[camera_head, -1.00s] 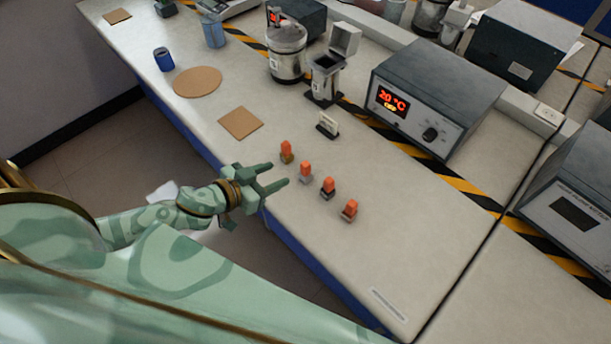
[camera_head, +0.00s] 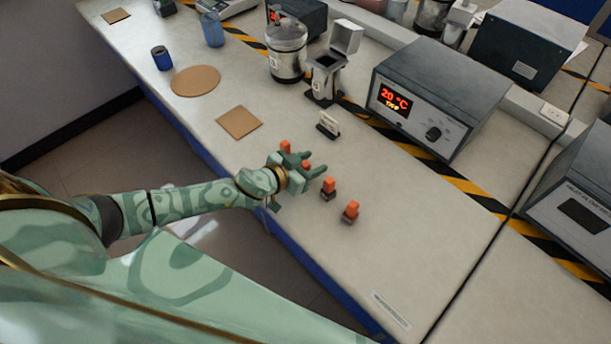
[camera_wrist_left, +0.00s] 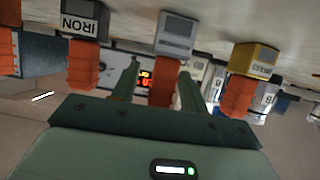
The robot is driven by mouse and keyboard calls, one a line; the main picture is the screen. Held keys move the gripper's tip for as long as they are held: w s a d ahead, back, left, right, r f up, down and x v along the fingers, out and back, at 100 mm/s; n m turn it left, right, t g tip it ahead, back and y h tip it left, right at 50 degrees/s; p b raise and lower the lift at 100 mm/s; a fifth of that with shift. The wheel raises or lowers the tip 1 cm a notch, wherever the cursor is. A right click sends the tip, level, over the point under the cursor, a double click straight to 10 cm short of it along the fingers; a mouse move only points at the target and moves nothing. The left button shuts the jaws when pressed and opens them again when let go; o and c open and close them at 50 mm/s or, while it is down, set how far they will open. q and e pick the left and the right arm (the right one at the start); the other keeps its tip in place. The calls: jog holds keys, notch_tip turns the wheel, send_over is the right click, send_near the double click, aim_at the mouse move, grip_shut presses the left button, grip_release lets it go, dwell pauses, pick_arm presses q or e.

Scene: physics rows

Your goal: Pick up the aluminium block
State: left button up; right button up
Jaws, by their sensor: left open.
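The aluminium block appears to be the plain grey block (camera_wrist_left: 175,36) with an orange grip, in the middle of the upside-down left wrist view; its label is not readable. In the head view its orange top (camera_head: 306,164) shows between the fingers, and its lower part is hidden. My left gripper (camera_head: 304,160) is open, with one finger on each side of that orange grip in both views. I cannot tell how far the grip reaches between the fingers. My right gripper is not in view.
Similar orange-topped blocks stand in the row: a brass-coloured one (camera_wrist_left: 257,58), one labelled IRON (camera_wrist_left: 85,20), and another at the near end (camera_head: 351,211). A heater unit (camera_head: 437,97) stands behind. The near bench surface (camera_head: 420,240) is clear.

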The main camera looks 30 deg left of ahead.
pick_arm(q)
jog(key=shift+c, duration=0.4)
grip_shut()
jog(key=shift+r, duration=0.15)
